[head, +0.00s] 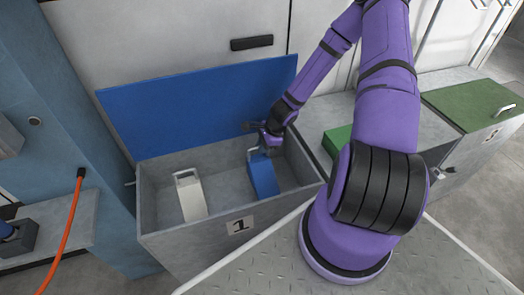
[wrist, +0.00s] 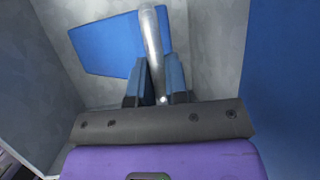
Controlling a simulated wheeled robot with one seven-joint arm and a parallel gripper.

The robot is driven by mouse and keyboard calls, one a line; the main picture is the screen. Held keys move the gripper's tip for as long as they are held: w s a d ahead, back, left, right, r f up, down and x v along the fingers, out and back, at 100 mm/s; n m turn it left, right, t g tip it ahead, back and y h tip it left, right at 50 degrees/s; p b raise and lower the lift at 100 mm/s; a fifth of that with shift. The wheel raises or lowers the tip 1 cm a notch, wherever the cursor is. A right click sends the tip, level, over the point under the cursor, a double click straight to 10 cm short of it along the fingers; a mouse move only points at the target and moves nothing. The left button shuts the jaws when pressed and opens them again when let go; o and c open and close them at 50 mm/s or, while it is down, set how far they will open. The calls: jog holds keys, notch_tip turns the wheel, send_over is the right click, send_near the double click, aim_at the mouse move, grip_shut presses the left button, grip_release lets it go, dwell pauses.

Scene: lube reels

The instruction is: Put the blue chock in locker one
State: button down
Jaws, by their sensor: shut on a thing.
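The blue chock (head: 263,176) is inside locker one (head: 190,236), the grey bin marked 1 with its blue lid (head: 200,105) raised open. The chock is in the right half of the bin. My gripper (head: 258,150) reaches down into the bin and is shut on the chock's pale handle. In the wrist view my gripper's fingers (wrist: 156,85) close around the metal handle (wrist: 152,45), with the blue chock body (wrist: 95,45) beyond it. I cannot tell whether the chock's underside touches the bin floor.
A white chock (head: 190,197) stands in the left half of the same bin. To the right is another grey locker with a green lid (head: 480,105), and a green block (head: 337,140) shows partly behind my arm. An orange hose (head: 67,235) hangs at the left.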

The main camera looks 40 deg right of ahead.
jog(key=shift+f, duration=1.1)
jog(key=c, duration=1.1)
grip_release()
